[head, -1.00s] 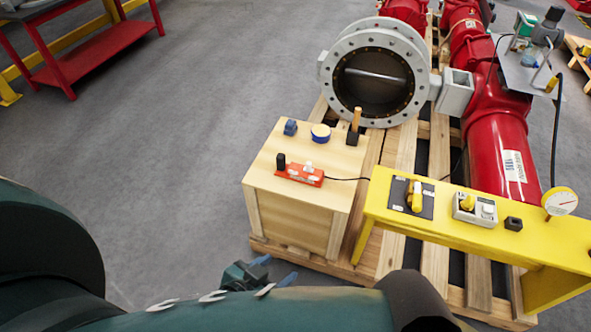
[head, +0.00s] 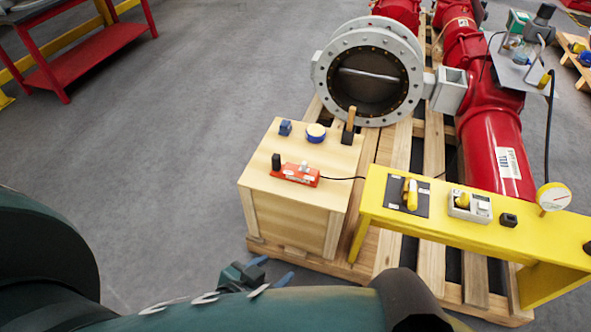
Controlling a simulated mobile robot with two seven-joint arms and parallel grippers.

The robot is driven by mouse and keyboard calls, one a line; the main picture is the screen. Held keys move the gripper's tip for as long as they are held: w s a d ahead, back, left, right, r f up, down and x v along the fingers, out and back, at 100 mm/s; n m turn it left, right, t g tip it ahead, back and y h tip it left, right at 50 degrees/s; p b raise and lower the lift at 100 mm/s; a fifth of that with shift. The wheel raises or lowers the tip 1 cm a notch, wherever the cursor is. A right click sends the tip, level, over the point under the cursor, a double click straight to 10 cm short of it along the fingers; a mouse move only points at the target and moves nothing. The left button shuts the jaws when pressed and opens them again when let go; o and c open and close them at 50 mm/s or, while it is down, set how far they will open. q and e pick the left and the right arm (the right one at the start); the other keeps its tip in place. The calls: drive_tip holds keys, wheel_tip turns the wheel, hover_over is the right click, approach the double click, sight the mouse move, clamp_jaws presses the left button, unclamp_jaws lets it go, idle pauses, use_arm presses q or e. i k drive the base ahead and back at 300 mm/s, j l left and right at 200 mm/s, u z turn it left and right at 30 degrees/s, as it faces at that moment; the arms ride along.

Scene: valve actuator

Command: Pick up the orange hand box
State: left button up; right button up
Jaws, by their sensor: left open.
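The orange hand box (head: 296,175) lies on top of the wooden crate (head: 262,187), near its front edge. It has a black knob at its left end, white parts on top and a black cable leaving its right end. My left gripper (head: 272,270) is low in front of the crate, below the level of its top. Its blue fingers are apart with nothing between them. It is clear of the box, and my arm hides part of it. My right gripper is not in view.
A blue block (head: 285,128), a round blue-and-yellow piece (head: 315,133) and a wooden-handled tool (head: 349,127) stand behind the box on the crate. A yellow bench (head: 450,222) stands right of the crate. A large flanged valve (head: 370,78) is behind.

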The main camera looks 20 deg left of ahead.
sight(289, 172)
drive_tip(key=i+j, duration=0.35)
drive_tip(key=j, duration=0.2)
drive_tip(key=i+j, duration=0.35)
drive_tip(key=j, duration=0.15)
